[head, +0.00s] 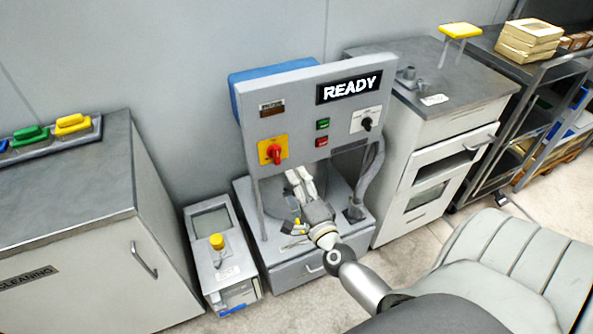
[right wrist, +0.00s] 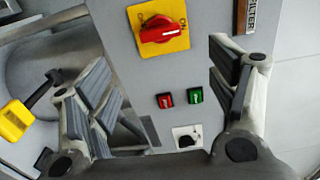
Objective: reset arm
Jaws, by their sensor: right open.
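My right gripper (head: 300,182) is in front of the lower part of a grey machine, below its upright control panel (head: 290,108). In the right wrist view the fingers (right wrist: 165,85) are spread wide, with nothing between them. The panel carries a red rotary switch (head: 274,153) on a yellow plate, a green button (head: 323,124), a red button (head: 321,141) and a black selector knob (head: 367,124). A display (head: 349,87) reads READY. The switch (right wrist: 162,30) and buttons also show in the right wrist view. My left gripper is not in view.
A grey cabinet (head: 70,190) with coloured-handled tools stands at left. A small box with a yellow knob (head: 216,241) stands beside the machine. A drawer unit (head: 440,150) and dark rack (head: 545,75) are at right. A yellow-handled part (right wrist: 18,118) is near one finger.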

